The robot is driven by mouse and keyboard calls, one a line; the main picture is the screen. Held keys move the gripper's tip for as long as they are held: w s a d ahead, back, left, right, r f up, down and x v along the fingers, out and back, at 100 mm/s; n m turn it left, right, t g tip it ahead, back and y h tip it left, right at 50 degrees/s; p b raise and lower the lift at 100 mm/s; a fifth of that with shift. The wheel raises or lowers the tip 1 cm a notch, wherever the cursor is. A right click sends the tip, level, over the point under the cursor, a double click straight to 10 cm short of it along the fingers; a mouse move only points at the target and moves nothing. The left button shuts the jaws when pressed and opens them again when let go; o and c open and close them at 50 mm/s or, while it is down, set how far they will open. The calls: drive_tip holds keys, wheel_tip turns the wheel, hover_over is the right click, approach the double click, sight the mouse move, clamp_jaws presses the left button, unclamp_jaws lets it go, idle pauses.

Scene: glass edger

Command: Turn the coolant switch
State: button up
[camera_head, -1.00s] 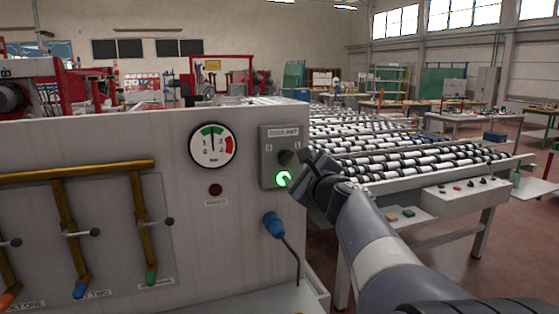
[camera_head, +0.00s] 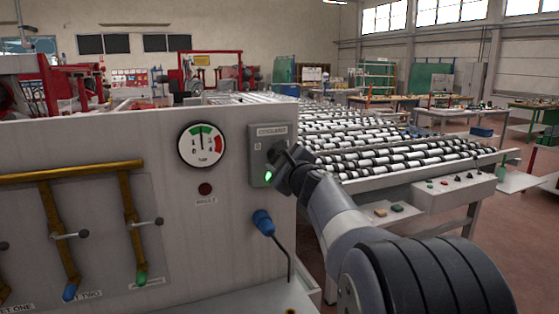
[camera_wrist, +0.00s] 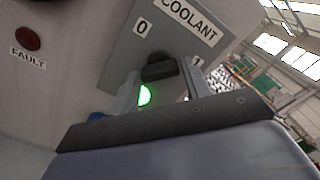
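The coolant switch is a black knob (camera_wrist: 158,67) on a grey panel labelled COOLANT (camera_head: 256,146), with 0 at its left and 1 at its right. A lit green lamp (camera_wrist: 144,95) sits below the knob; in the head view the lamp (camera_head: 268,176) is partly covered. My gripper (camera_head: 281,168) is in front of the panel, at the knob. In the wrist view the two fingers of my gripper (camera_wrist: 161,76) are spread, one on each side of the knob. I cannot tell whether they touch it. The head view mostly hides the knob behind my gripper.
A blue-handled lever (camera_head: 263,222) stands just below. Yellow pipes with valves (camera_head: 70,175) are further left. A roller conveyor (camera_head: 390,160) lies behind my arm at the right.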

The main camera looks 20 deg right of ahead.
drive_tip(key=c, duration=0.6)
drive_tip(key=shift+n+b, duration=0.3)
drive_tip(key=shift+b, duration=0.1)
drive_tip(key=shift+f+n+b, duration=0.2)
drive_tip(key=shift+n+b, duration=0.7)
drive_tip(key=shift+b, duration=0.15)
drive_tip(key=n+b, duration=0.2)
drive_tip(key=shift+n, duration=0.3)
drive_tip(key=n+b, duration=0.5)
drive_tip(key=n, duration=0.1)
drive_tip(key=shift+b, duration=0.4)
drive_tip(key=shift+r+n+b, duration=0.15)
drive_tip(key=shift+n+b, duration=1.5)
drive_tip(key=shift+n, duration=0.75)
